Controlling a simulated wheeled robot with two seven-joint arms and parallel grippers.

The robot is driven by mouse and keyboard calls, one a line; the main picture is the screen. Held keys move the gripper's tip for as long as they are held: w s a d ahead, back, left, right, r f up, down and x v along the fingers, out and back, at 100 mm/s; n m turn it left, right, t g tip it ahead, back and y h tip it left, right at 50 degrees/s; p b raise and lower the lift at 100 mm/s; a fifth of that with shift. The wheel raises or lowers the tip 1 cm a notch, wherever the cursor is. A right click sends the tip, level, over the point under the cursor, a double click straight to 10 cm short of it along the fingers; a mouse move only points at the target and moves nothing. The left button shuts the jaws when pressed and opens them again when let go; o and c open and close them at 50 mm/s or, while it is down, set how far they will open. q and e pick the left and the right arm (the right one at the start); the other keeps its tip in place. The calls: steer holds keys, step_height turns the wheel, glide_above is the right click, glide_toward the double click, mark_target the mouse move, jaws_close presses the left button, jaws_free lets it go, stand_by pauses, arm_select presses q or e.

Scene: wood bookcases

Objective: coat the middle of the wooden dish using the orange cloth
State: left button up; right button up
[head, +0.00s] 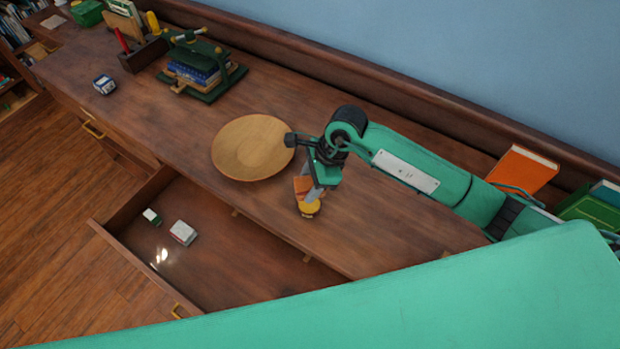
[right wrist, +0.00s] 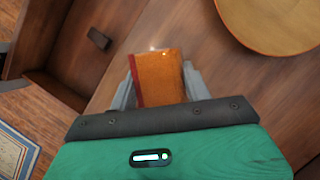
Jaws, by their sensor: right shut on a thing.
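The round, pale wooden dish (head: 252,148) lies flat and bare on the bench top; part of it shows at the upper right of the right wrist view (right wrist: 272,22). My right gripper (head: 311,195) is in front of and to the right of the dish, apart from it, pointing down. It is shut on the orange cloth (head: 302,187), which sticks out between the fingers in the right wrist view (right wrist: 160,78). A small yellow round thing (head: 310,209) shows just below the fingertips; I cannot tell whether the cloth touches it. My left gripper is not in view.
An open drawer (head: 215,262) holds two small boxes (head: 183,232). A green press with books (head: 203,72), a tool box (head: 143,53) and a small blue-white box (head: 104,84) stand at the far left. An orange book (head: 522,170) leans at the right.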

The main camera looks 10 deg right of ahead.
mark_target(305, 205)
steer(key=shift+f+b, duration=1.2)
steer(key=shift+f, duration=1.75)
steer(key=shift+f+b, duration=0.45)
steer(key=shift+f, duration=0.05)
steer(key=shift+b, duration=0.3)
stand_by(0.4)
steer(key=shift+r+p, duration=1.6)
steer(key=shift+r, duration=1.9)
